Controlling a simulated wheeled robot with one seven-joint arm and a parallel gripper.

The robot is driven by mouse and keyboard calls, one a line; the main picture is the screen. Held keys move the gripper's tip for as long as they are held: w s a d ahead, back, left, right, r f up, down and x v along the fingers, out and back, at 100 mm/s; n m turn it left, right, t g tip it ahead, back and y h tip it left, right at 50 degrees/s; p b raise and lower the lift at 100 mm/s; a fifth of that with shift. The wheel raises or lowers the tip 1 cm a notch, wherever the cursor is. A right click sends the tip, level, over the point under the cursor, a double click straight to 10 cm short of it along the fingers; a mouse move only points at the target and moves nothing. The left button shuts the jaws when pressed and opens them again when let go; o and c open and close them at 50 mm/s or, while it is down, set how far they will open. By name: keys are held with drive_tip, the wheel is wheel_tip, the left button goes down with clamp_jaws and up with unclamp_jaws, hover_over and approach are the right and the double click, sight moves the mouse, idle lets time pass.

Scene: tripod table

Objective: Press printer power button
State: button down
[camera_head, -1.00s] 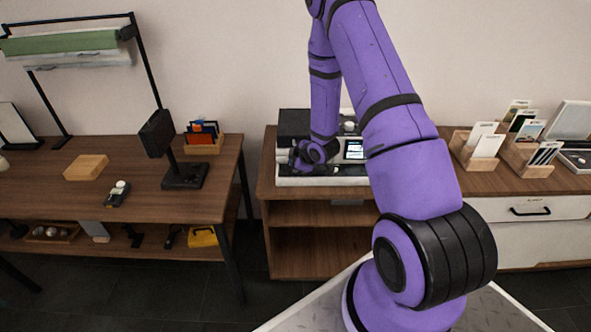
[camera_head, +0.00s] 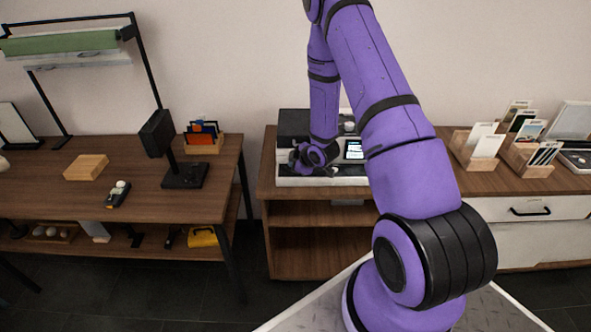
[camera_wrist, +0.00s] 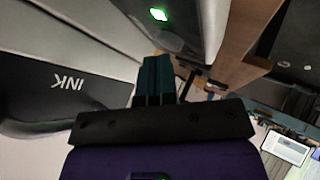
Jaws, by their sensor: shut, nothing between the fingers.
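The printer (camera_head: 345,181) is a white and black machine with a small lit screen, on the wooden cabinet in the head view. My gripper (camera_head: 296,160) is at its front left, partly hidden by my wrist. In the wrist view my gripper (camera_wrist: 158,60) is shut and empty, its dark teal fingers together, close to the printer's pale front face (camera_wrist: 100,30). A glowing green power button (camera_wrist: 158,14) shows just beyond the fingertips, with a visible gap in the picture. I cannot tell whether the fingertips touch the printer's face.
A black panel marked INK (camera_wrist: 70,85) lies left of the fingers. The wooden cabinet (camera_head: 290,190) has open shelves below. To its right are wooden card holders (camera_head: 478,160) on a drawer unit. A separate desk (camera_head: 150,203) with a lamp stands left, across a floor gap.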

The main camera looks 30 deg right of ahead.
drive_tip(key=shift+f, duration=0.25)
drive_tip(key=shift+r, duration=0.75)
wheel_tip(320, 180, up, 6)
idle(0.9)
idle(0.4)
